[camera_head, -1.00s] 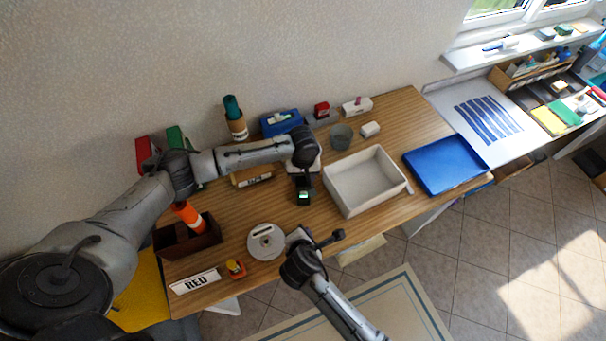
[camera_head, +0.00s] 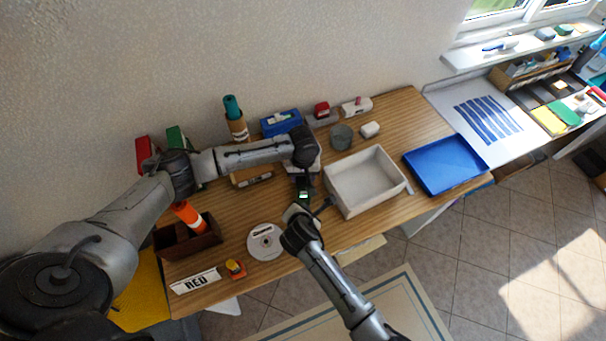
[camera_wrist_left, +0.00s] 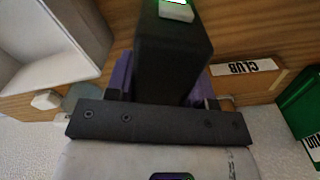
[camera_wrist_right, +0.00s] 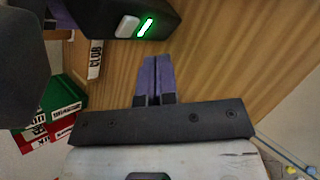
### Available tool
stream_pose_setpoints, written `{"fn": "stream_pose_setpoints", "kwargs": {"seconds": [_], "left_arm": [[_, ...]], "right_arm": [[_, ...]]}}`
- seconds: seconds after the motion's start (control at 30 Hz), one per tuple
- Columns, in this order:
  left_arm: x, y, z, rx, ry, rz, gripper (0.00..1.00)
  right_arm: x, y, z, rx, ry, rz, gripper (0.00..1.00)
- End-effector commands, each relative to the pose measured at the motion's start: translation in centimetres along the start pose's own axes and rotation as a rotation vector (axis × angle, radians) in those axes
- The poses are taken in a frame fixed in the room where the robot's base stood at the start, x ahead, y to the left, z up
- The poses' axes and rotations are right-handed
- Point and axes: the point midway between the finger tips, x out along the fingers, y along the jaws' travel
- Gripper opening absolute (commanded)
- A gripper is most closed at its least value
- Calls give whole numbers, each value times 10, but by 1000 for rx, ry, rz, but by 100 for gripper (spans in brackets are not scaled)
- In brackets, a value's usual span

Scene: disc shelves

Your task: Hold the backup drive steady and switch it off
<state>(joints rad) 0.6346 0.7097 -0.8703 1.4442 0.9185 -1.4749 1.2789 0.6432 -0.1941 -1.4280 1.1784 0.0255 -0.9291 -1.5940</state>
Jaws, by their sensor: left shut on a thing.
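The backup drive (camera_head: 304,195) is a small black box over the middle of the wooden table. It has a lit green light (camera_wrist_right: 146,27) and a pale switch (camera_wrist_right: 127,26) beside it, seen in the right wrist view. My left gripper (camera_head: 305,178) is shut on the drive, which shows between its fingers in the left wrist view (camera_wrist_left: 172,55). My right gripper (camera_head: 300,208) is close to the drive on its near side. In the right wrist view its fingers (camera_wrist_right: 156,72) are together with nothing between them, apart from the switch.
A white bin (camera_head: 352,208) stands just right of the drive. A white disc (camera_head: 265,242), an orange-yellow item (camera_head: 235,268) and a RED sign (camera_head: 195,281) lie front left. A CLUB-labelled holder (camera_head: 238,183) is behind left. A blue tray (camera_head: 445,190) lies at the right.

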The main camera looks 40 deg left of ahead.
Motion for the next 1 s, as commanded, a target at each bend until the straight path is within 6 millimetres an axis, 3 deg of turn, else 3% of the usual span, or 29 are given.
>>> {"fn": "stream_pose_setpoints", "kwargs": {"seconds": [0.3,1.0], "left_arm": [[0,0,0,0,1,1,16],[0,0,0,0,0,1,16]], "right_arm": [[11,9,8,1,0,0,0],[12,9,9,1,0,0,0]]}}
